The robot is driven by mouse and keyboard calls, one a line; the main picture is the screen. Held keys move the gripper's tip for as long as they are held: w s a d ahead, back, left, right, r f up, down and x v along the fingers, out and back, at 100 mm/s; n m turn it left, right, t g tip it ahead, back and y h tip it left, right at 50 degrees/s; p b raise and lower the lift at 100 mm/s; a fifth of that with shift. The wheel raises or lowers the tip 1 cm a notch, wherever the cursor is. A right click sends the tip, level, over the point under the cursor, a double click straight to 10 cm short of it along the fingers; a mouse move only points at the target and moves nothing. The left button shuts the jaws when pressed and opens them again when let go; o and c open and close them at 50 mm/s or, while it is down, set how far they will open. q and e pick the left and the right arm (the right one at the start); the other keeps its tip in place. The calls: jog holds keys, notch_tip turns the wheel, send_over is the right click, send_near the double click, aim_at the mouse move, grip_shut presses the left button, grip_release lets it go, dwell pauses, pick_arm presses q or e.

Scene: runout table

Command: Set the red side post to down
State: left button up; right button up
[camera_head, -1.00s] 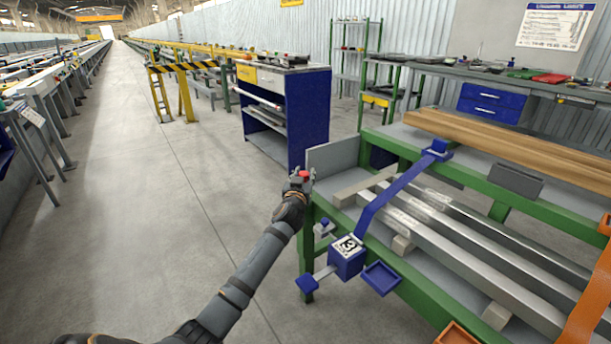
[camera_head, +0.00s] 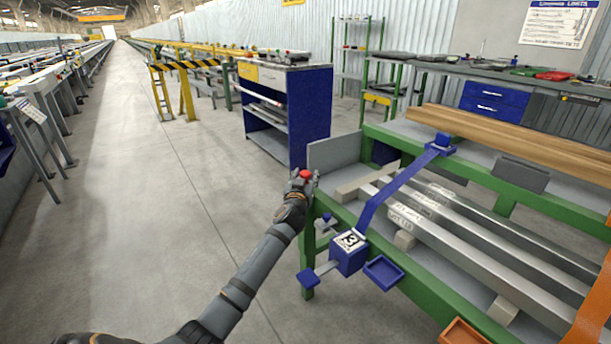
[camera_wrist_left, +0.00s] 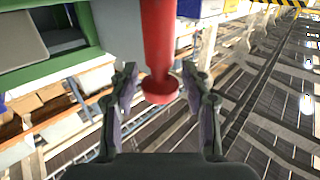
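In the left wrist view the red post (camera_wrist_left: 159,45) comes in from the top and ends in a wider round knob. The fingers of my left gripper (camera_wrist_left: 158,82) stand apart, one on each side of the post near its knob. Narrow gaps seem to show on both sides, so I see no clear grip. Whether the post is up or down is unclear. My right gripper is not in view.
Long metal bars (camera_head: 470,250) lie on the table on wooden blocks. A blue strap arm (camera_head: 400,187) crosses them to a blue box (camera_head: 349,254) on the table's front. A blue cabinet (camera_head: 311,115) stands behind. The floor (camera_head: 160,230) to the left is clear.

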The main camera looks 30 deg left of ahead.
pick_arm(q)
jog(key=shift+o, duration=0.2)
jog(key=shift+r, duration=0.2)
jog(key=shift+s, duration=0.1)
jog(key=v, duration=1.2)
jog(key=shift+f, duration=0.1)
